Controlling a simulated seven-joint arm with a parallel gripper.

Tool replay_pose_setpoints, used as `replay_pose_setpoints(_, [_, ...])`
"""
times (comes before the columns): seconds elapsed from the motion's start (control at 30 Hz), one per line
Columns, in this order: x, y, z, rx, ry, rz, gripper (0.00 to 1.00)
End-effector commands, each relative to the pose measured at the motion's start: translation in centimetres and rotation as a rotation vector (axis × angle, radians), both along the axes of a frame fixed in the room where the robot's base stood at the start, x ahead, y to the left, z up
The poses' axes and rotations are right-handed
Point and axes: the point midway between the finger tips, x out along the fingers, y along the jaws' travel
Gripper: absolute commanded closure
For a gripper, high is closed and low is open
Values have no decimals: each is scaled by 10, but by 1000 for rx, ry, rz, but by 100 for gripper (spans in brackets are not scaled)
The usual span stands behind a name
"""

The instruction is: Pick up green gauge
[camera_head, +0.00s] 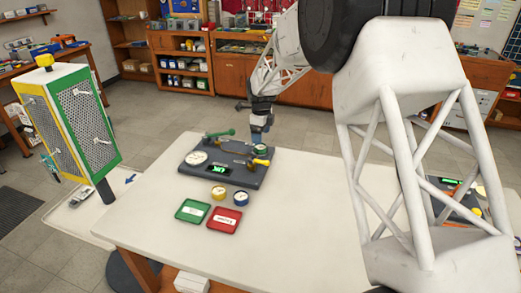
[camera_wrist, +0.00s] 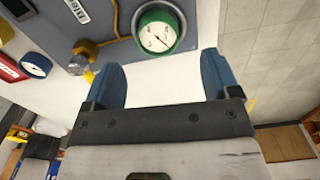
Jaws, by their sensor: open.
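The green gauge (camera_wrist: 158,29), round with a green rim, white dial and red needle, sits on the grey test panel (camera_wrist: 110,53) at the top middle of the wrist view. In the head view it is small at the panel's right back (camera_head: 261,148), under my gripper. My gripper (camera_wrist: 161,62) is open, with its two blue fingers apart and nothing between them but white tabletop. In the wrist view the gauge lies just beyond the fingertips, between their lines. In the head view my gripper (camera_head: 257,136) is low over the panel's back right; its tips are partly hard to make out.
A yellow gauge (camera_head: 219,192) and a blue gauge (camera_head: 241,198) lie in front of the panel, near a green tray (camera_head: 193,210) and a red tray (camera_head: 224,218). A yellow-handled valve (camera_head: 261,162) stands close to the green gauge.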

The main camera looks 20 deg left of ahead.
Motion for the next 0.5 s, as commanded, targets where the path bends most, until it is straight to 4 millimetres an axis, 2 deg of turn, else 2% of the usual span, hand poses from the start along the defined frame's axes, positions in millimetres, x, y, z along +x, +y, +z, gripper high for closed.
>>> replay_pose_setpoints(0.5, [0, 0, -9, 0, 0, 0, 18])
